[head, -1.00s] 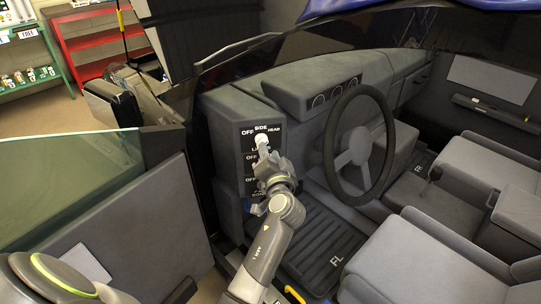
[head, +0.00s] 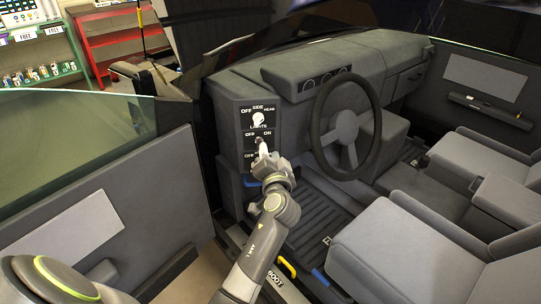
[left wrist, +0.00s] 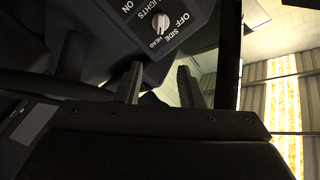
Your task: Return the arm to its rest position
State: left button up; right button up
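My left arm reaches from the lower left to the dashboard's left end. My left gripper (head: 263,148) is in front of the switch panel (head: 247,122), below the white lights knob (head: 259,119). In the left wrist view the two fingers (left wrist: 160,84) stand apart with nothing held between them. The lights knob (left wrist: 160,22) shows there beyond the fingers, clear of them, beside the words OFF, SIDE and HEAD. In the head view the gripper hides part of the lower switches. My right gripper is not in view.
The steering wheel (head: 347,126) is right of my left gripper. The open car door (head: 115,215) stands to the left. The driver's seat (head: 400,255) is at the lower right. A red shelf (head: 108,40) stands behind. There is free room over the footwell.

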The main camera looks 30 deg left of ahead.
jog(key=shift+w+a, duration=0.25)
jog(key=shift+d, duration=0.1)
pick_arm(q)
jog(key=s+f+m+g+h+p, duration=0.2)
jog(key=s+f+g+h+p, duration=0.15)
jog(key=f, duration=1.55)
jog(key=s+f+g+h+p, duration=0.1)
jog(key=s+f+g+h, duration=0.2)
jog(key=s+f, duration=1)
jog(key=s+f+n+g+p, duration=0.1)
jog(key=s+f, duration=0.4)
jog(key=s, duration=0.7)
jog(key=s+a+f+n+g+h+p, duration=0.1)
jog(key=s+f+g, duration=0.3)
jog(key=s, duration=0.9)
jog(key=s+f+n+g+h+p, duration=0.1)
jog(key=s+f+n+g, duration=0.1)
jog(key=s+f, duration=0.6)
jog(key=s+n, duration=0.1)
jog(key=s, duration=0.3)
jog(key=shift+s+a+p, duration=0.35)
jog(key=shift+p, duration=0.05)
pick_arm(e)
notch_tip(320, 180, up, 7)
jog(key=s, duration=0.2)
